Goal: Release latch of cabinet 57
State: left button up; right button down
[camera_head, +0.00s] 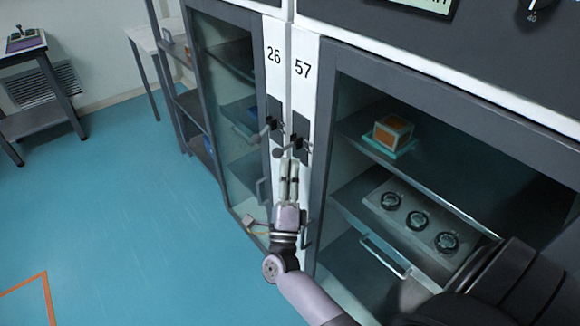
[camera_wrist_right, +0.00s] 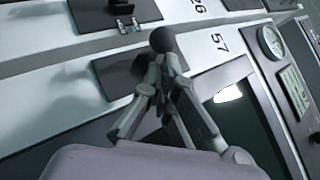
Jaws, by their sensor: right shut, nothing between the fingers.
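Cabinet 57 (camera_head: 325,180) has a dark frame and a glass door that looks closed. Its latch (camera_head: 300,132) is a dark plate with a round-ended lever on the white strip under the number 57. My right gripper (camera_head: 290,163) is shut and empty, with its fingertips just below this latch. In the right wrist view the gripper (camera_wrist_right: 165,75) is close to the latch's dark round knob (camera_wrist_right: 162,40), which shows just beyond the fingertips. I cannot tell whether they touch. The latch plate (camera_wrist_right: 112,72) is partly hidden behind the fingers. My left gripper is not in view.
Cabinet 26 (camera_head: 230,125) stands directly left, with its own similar latch (camera_head: 273,124) close by. Behind the glass of 57 are an orange box (camera_head: 393,132) and a tray with round black items (camera_head: 418,221). Blue floor (camera_head: 120,210) at left is clear.

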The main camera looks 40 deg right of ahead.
jog(key=shift+a+r+m+g+p, duration=0.2)
jog(key=shift+r+m+g+p, duration=0.3)
jog(key=shift+m+g, duration=0.3)
jog(key=shift+a+r+m+g+p, duration=0.15)
jog(key=shift+r+m+g+p, duration=0.25)
jog(key=shift+m+g, duration=0.4)
jog(key=shift+f, duration=0.1)
jog(key=v, duration=0.7)
jog(key=shift+f, duration=0.2)
jog(key=shift+a, duration=0.15)
